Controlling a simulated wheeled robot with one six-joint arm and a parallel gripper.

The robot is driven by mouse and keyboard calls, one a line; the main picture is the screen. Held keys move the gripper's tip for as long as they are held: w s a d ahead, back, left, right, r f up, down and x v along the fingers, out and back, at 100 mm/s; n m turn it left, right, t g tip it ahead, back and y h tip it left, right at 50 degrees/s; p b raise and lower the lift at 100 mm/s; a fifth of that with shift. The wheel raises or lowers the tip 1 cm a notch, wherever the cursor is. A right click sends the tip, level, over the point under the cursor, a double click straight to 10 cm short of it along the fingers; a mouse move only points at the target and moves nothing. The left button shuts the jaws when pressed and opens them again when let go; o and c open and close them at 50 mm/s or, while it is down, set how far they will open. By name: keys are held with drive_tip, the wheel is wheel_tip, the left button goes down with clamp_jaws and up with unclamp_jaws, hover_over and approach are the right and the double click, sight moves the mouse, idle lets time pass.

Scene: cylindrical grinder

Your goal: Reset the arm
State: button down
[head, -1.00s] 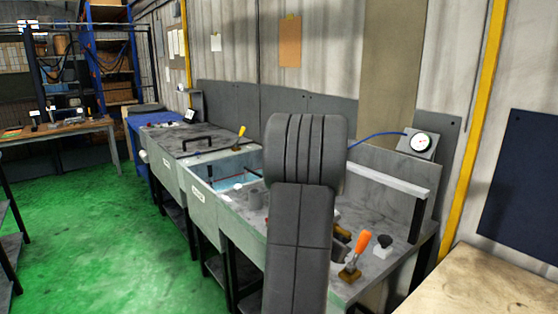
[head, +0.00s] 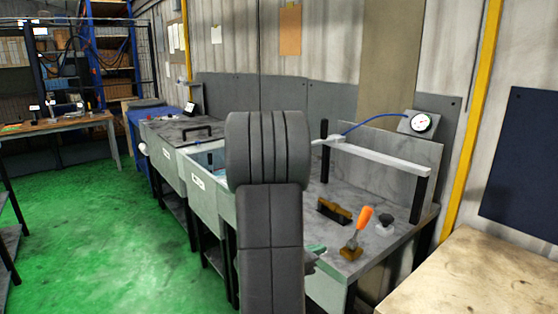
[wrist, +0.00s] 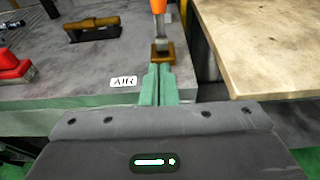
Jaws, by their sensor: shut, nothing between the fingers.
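My gripper (wrist: 158,78) shows in the wrist view as two green fingers pressed together, with nothing between them. It points toward the bench's front edge, with the fingertips just below the brown base of an orange-handled tool (wrist: 160,48) in the picture. In the head view my dark grey arm stands in the middle and hides part of the bench. A bit of the green gripper (head: 316,249) shows at its right side, near the bench front. The orange-handled tool (head: 357,232) stands upright on the bench, to the right of it.
A wooden table (head: 480,280) stands at right. The green floor (head: 110,230) at left is open.

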drive_tip(key=shift+v, duration=1.75)
